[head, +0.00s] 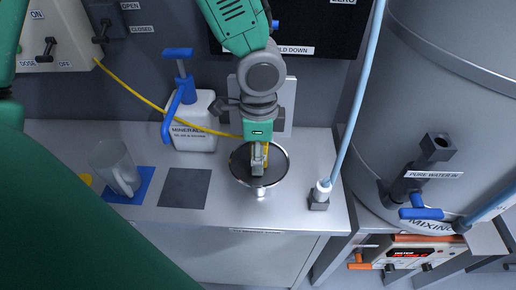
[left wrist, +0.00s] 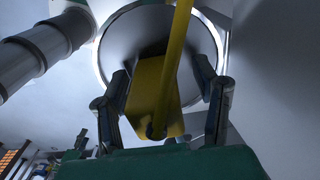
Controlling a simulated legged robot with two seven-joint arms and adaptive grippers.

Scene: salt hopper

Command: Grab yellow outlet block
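The yellow outlet block (left wrist: 152,95) lies between the two fingers of my left gripper (left wrist: 162,92) in the left wrist view. A yellow bar or cable crosses it. A finger stands on each side, with a visible gap at the right finger; the left finger is close to the block, and contact there is unclear. In the head view my left gripper (head: 258,168) points down over a dark round plate with a steel rim (head: 284,168). Only a sliver of yellow shows beside its fingers there; the rest is hidden. My right gripper is in neither view.
A yellow cable (head: 140,93) runs from the wall box to the gripper. A white minerals jug (head: 195,135), a clear pitcher (head: 115,165) and a dark square mat (head: 185,188) are left on the counter. A big tank (head: 440,110) and light-blue hose (head: 362,100) stand right.

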